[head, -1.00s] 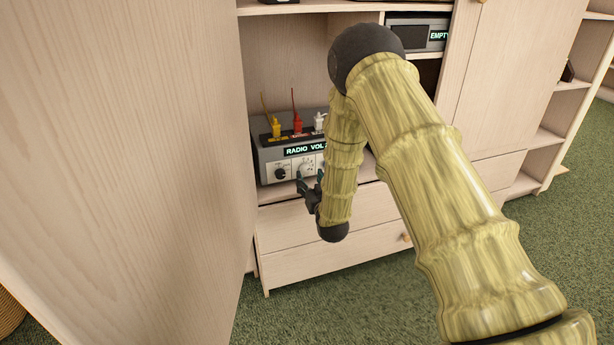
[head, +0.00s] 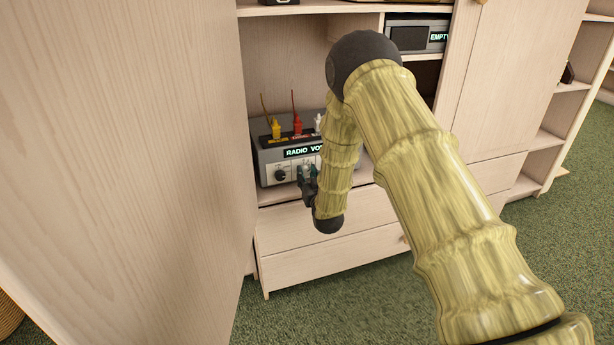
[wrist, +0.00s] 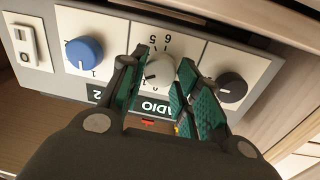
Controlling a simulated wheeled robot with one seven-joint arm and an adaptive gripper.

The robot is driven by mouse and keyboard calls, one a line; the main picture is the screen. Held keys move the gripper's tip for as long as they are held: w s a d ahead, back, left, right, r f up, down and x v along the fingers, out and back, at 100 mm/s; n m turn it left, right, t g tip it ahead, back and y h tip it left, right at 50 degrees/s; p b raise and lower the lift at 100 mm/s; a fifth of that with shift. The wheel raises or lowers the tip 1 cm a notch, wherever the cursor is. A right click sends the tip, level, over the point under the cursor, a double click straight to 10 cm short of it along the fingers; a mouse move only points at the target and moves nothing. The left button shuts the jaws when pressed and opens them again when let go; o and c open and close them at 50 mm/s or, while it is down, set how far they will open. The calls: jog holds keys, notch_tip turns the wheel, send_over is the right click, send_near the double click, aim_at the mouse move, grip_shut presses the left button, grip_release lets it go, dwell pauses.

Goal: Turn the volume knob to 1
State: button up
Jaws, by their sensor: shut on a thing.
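In the head view my gripper (head: 307,180) is at the box front and hides the knob.
In the wrist view a blue knob (wrist: 84,52) is left and a dark knob (wrist: 232,87) right, close to the fingers. A switch (wrist: 25,44) is further left. A large wood panel (head: 120,150) fills the left.

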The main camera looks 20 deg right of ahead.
jog(key=shift+n, duration=0.4)
jog(key=shift+n+p, duration=0.35)
jog(key=shift+n, duration=2.15)
jog(key=o, duration=1)
jog(key=s, duration=1.2)
jog(key=shift+a+f, duration=0.15)
jog(key=shift+f, duration=0.1)
